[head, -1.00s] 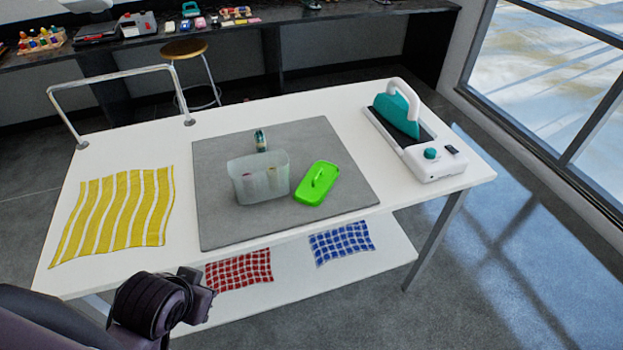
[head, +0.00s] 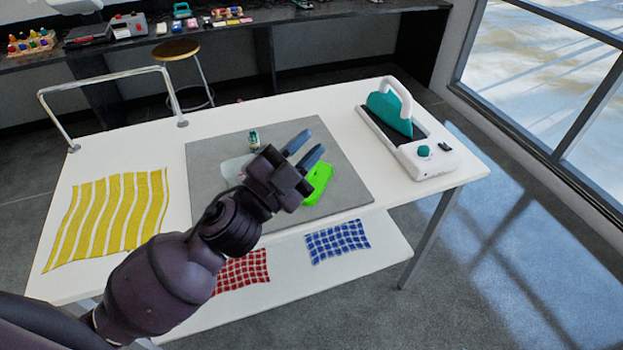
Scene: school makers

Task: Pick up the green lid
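The green lid (head: 318,184) lies on the grey mat (head: 345,196) on the white table, partly hidden behind my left gripper. My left gripper (head: 306,150) reaches in from the lower left and is above or beside the lid. Its two bluish fingers are spread apart with nothing seen between them. I cannot tell whether it touches the lid. A translucent container (head: 232,169) stands on the mat left of the lid, mostly hidden by the gripper and arm. My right gripper is out of view.
A small bottle-like item (head: 254,139) stands on the mat behind the container. A white and teal iron-like device (head: 410,130) is at the table's right. A yellow striped cloth (head: 110,220) lies left. Red (head: 243,271) and blue (head: 338,241) checked cloths lie on the lower shelf.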

